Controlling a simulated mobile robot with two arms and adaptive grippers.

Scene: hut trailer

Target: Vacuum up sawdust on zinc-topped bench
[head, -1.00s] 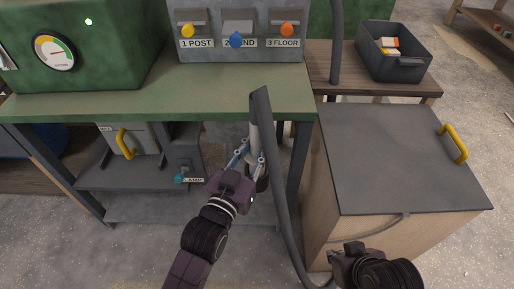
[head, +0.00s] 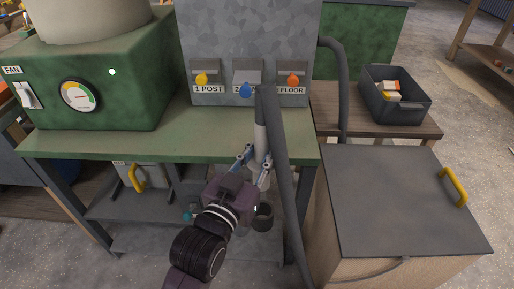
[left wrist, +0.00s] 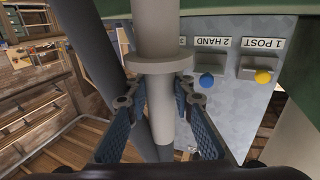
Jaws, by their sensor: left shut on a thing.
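My left gripper (head: 255,162) is shut around the pale grey wand (head: 261,138) of a vacuum hose. The wand is roughly upright before the front edge of a green-topped bench (head: 200,135). A dark grey hose (head: 281,165) bends over at the wand's top and runs down beside it. A dark round end (head: 263,217) shows below the gripper. In the left wrist view, the wand (left wrist: 160,125) with its pale collar (left wrist: 158,64) sits between the fingers. My right gripper is out of view. I cannot make out sawdust or a clearly zinc-topped bench.
A grey panel (head: 250,40) has yellow, blue and orange knobs marked post, hand and floor. A green box with a gauge (head: 78,95) stands left. A dark-topped wooden cabinet (head: 395,200) and a bin (head: 395,100) are right. Concrete floor shows around.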

